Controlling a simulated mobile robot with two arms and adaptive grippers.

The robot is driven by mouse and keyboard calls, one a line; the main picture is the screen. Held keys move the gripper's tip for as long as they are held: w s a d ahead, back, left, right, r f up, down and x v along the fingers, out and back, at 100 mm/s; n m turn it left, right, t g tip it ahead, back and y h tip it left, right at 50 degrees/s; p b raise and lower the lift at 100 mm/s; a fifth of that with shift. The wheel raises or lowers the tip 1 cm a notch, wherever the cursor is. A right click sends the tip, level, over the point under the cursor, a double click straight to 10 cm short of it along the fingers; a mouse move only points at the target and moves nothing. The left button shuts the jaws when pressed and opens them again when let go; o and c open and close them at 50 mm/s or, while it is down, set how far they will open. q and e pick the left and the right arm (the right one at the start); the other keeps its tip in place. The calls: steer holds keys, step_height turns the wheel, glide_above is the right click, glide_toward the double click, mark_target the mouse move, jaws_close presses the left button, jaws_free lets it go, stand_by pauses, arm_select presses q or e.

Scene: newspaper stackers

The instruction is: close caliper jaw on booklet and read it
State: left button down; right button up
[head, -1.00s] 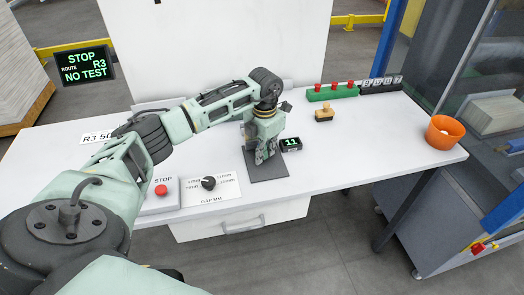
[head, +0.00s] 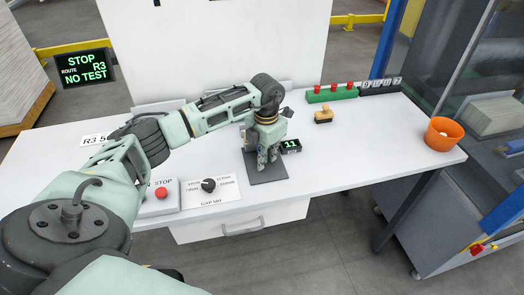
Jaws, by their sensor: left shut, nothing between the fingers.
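My left gripper (head: 266,160) points down over a dark grey plate (head: 268,175) on the white table. Its fingers are together and nothing shows between them. Just right of the fingers is a small black display (head: 291,146) that reads 11 in green. The caliper jaw and the booklet cannot be made out; the gripper and forearm cover the area behind the plate. My right gripper is not in view.
On the white table (head: 340,163) are a red stop button (head: 161,192), a gap dial (head: 208,185), a wooden stamp (head: 323,116), a green block with red knobs (head: 332,94) and an orange bowl (head: 444,133). The table's right middle is clear.

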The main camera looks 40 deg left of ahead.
arm_select(q)
steer(key=shift+s+d, duration=0.5)
steer(key=shift+r+p, duration=2.2)
steer(key=shift+r, duration=0.85)
step_height(320, 180, up, 12)
